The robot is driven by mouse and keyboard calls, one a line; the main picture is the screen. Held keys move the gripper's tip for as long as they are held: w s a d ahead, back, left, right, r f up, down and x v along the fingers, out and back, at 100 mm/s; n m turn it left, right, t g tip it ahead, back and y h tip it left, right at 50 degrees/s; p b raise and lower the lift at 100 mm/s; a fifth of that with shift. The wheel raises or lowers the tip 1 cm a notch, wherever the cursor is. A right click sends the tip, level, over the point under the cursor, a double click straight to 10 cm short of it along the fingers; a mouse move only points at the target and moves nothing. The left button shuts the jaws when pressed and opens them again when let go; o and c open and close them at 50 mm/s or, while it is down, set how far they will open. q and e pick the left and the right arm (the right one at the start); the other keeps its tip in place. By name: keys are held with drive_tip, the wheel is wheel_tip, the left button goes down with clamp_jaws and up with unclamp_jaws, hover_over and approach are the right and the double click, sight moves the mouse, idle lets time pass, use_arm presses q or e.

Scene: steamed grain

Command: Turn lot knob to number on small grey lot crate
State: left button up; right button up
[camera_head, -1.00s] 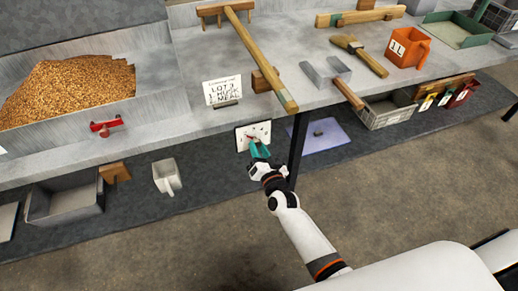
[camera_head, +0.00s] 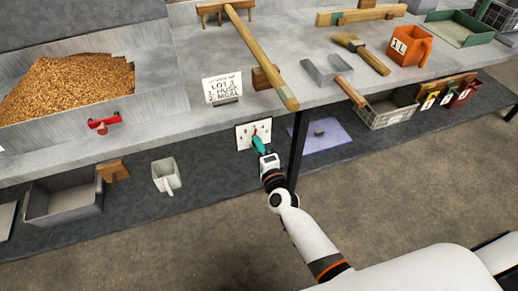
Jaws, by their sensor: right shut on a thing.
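A white dial plate (camera_head: 241,137) with small numbers hangs below the table's front edge. A bit of red, apparently the lot knob's pointer, shows on it just above my fingers. My right gripper (camera_head: 258,143), with teal fingers, is at the plate and shut on the knob, which the fingers mostly hide. A small grey crate (camera_head: 388,118) with a white label stands on the lower shelf at right; its number is too small to read. A white card (camera_head: 222,89) on the table reads "LOT 3", with husk and meal lines. My left gripper is not in view.
A dark table leg (camera_head: 298,145) stands just right of my right gripper. A grain heap (camera_head: 70,88) fills a metal tray at left. A wooden-handled tool (camera_head: 262,58) overhangs the front edge above the dial. A white scoop (camera_head: 166,177) sits on the lower shelf.

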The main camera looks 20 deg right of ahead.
use_arm(q)
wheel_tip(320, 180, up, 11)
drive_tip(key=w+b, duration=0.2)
drive_tip(key=b, duration=0.1)
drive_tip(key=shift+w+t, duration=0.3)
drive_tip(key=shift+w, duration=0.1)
use_arm(e)
drive_tip(key=shift+d+m, duration=0.1)
drive_tip(key=shift+m, duration=7)
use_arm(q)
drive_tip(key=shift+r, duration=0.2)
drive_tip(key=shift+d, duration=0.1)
use_arm(e)
drive_tip(key=o, duration=0.9)
drive_tip(key=shift+o, duration=0.2)
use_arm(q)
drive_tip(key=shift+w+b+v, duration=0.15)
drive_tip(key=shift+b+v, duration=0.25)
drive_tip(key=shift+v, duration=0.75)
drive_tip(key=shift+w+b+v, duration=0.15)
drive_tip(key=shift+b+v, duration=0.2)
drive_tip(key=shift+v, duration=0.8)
use_arm(e)
drive_tip(key=s, duration=1.2)
drive_tip(key=shift+d, duration=0.15)
